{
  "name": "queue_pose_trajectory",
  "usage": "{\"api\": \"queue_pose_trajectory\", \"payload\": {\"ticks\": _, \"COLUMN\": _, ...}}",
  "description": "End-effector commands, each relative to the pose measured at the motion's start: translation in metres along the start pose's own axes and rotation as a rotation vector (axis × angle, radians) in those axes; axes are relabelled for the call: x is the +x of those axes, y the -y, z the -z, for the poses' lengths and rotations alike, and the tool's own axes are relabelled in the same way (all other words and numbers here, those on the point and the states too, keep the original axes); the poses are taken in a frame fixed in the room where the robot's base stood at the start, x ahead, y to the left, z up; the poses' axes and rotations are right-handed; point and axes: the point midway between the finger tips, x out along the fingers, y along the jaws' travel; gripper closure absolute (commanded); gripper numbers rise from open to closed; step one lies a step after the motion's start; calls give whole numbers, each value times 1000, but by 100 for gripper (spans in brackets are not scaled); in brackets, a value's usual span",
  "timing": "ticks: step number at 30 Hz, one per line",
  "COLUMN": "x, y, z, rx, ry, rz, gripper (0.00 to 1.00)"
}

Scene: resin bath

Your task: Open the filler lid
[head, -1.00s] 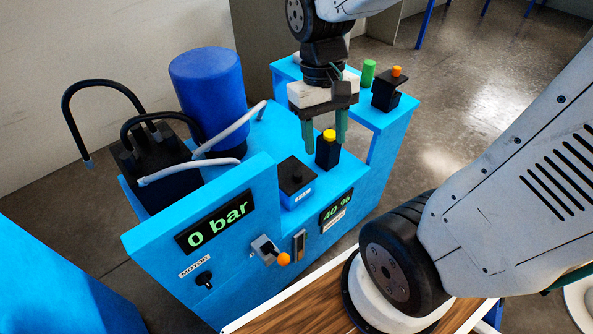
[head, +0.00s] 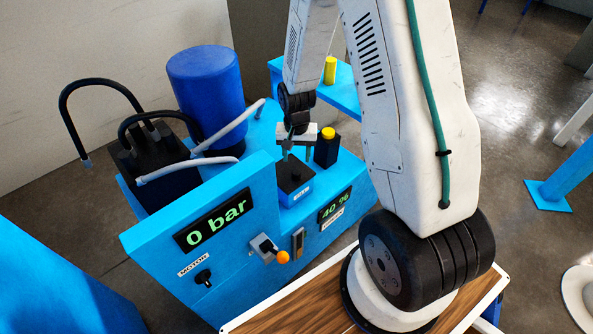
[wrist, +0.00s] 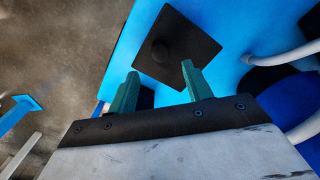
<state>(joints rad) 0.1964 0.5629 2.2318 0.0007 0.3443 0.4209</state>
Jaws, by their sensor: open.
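In the wrist view the lid (wrist: 185,40) lies flat and looks shut, just ahead of the fingertips. My gripper (head: 297,156) is open and empty, with its greenish fingers pointing down over the lid. I cannot tell the exact height of the tips above the knob.
A black block with a yellow top (head: 327,147) stands close to the right of my gripper. A blue tank (head: 207,90) and grey hoses (head: 187,167) are at left. An orange-tipped lever (head: 283,256) sits on the front panel, below the "0 bar" display (head: 215,219).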

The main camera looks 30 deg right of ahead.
Motion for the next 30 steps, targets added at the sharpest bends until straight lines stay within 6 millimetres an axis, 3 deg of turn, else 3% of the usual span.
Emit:
{"api": "queue_pose_trajectory", "payload": {"ticks": 15, "x": 69, "y": 0, "z": -1, "rx": 5, "ry": 3, "rz": -1, "gripper": 50}}
{"api": "queue_pose_trajectory", "payload": {"ticks": 26, "x": 76, "y": 0, "z": -1, "rx": 4, "ry": 2, "rz": -1, "gripper": 50}}
{"api": "queue_pose_trajectory", "payload": {"ticks": 30, "x": 76, "y": 0, "z": -1, "rx": 4, "ry": 2, "rz": -1, "gripper": 83}}
